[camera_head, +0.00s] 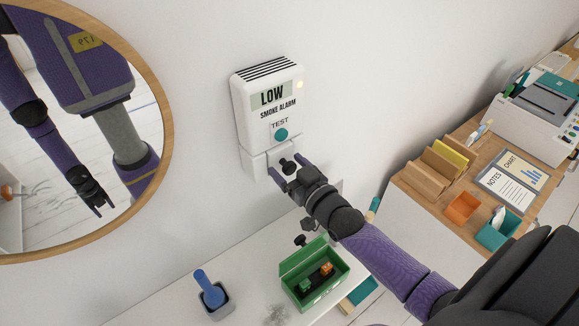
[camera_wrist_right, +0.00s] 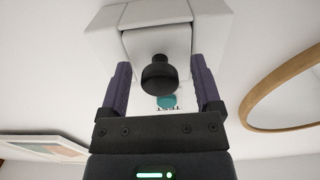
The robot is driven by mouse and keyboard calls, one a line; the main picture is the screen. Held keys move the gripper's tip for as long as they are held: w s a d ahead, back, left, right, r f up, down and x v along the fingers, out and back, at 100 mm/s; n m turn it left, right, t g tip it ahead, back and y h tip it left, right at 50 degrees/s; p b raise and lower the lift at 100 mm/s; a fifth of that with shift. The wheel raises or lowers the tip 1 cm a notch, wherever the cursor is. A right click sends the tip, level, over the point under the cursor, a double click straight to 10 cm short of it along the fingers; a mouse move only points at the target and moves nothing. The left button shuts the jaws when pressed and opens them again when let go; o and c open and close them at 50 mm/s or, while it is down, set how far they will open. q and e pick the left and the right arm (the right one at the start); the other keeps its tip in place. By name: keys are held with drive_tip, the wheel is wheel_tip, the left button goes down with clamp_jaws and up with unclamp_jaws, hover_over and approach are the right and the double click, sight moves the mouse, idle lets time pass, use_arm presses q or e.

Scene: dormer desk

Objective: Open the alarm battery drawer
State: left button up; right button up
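The white smoke alarm (camera_head: 265,103) hangs on the wall, with a "LOW" display, a "TEST" label and a teal button (camera_head: 281,135). The battery drawer (camera_head: 279,155) is at its lower end and carries a black knob (camera_head: 288,165). In the right wrist view the drawer front (camera_wrist_right: 157,42) looks flush or nearly so; I cannot tell exactly. My right gripper (camera_head: 284,172) is open, its fingers either side of the black knob (camera_wrist_right: 159,75) with visible gaps. My left gripper shows only as a reflection in the mirror, if that arm is the left one; it is not directly in view.
A round wood-framed mirror (camera_head: 168,95) hangs left of the alarm. Below, a white shelf (camera_head: 172,300) holds a blue-handled item in a cup (camera_head: 215,297) and a green box (camera_head: 325,292). A wooden desk (camera_head: 418,190) with organizers stands at the right.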

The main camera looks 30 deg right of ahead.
clamp_jaws()
idle(1.3)
